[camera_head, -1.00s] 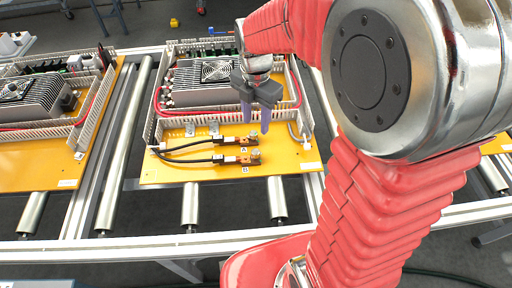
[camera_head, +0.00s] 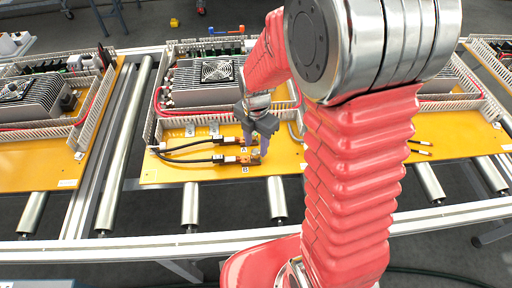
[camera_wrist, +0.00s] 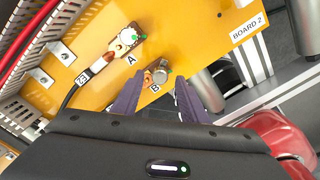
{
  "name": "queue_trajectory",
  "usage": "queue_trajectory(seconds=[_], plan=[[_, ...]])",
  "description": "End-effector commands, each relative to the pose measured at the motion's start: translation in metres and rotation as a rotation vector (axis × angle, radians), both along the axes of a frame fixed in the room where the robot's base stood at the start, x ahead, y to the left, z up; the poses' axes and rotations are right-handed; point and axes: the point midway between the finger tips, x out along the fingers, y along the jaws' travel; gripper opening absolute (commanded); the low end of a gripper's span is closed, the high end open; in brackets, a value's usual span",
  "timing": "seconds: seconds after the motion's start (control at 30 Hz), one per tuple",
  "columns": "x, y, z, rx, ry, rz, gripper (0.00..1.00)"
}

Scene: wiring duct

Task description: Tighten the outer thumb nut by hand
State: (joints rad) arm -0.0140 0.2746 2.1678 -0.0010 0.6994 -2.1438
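The terminal marked B, nearer the board's front edge, has a silver thumb nut (camera_wrist: 160,72) with a green spot beside it. The terminal marked A (camera_wrist: 126,41) lies farther in, with a copper-coloured lug and a cable end. My gripper (camera_wrist: 161,82) is open, with its two purple fingers apart on either side of the B nut in the wrist view. I cannot tell whether the fingertips are at the nut's height. In the head view my gripper (camera_head: 257,143) is over the terminals and partly hides them. Two black cables (camera_head: 187,159) run to the terminals.
The yellow board (camera_head: 200,174) rests on a roller conveyor (camera_head: 190,205). A slotted wiring duct (camera_head: 152,122) and a grey finned unit with a fan (camera_head: 217,70) stand behind the terminals. Other boards (camera_head: 40,163) stand at both sides. The board's front strip is clear.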

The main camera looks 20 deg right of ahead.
Motion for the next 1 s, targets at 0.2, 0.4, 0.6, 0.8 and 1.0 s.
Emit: queue_trajectory(seconds=[0.2,0.4,0.6,0.8,1.0], plan=[[0.000,0.000,-0.021,-0.001,0.001,0.000,0.40],[0.000,0.000,-0.025,0.000,0.000,0.000,0.40],[0.000,0.000,-0.024,0.000,0.000,0.000,0.37],[0.000,0.000,-0.024,0.000,0.000,0.000,0.23],[0.000,0.000,-0.024,0.000,0.000,0.000,0.09]])
